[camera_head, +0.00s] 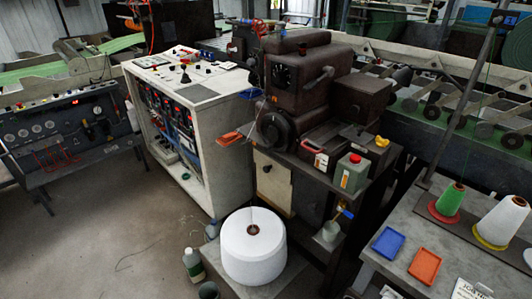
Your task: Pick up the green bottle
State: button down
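A grey-green bottle (352,176) with a red cap stands upright on the front ledge of the dark machine, right of centre. A second bottle (194,266), pale with a dark green lower part, stands on the floor left of the big white yarn spool. My gripper is not in view, so its state does not show.
A red-and-white item (315,156) and a yellow item (382,142) lie near the capped bottle. A large white spool (253,247) stands below the ledge. The right table (395,270) holds yarn cones, a blue tray (388,243) and an orange tray (424,266). Floor (110,235) at left is open.

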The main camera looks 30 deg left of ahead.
aim_at(192, 260)
jog(key=u, duration=1.7)
jog(key=i+j+z, duration=0.6)
jog(key=j, duration=0.3)
jog(key=i+j+z, duration=0.4)
jog(key=j, duration=0.35)
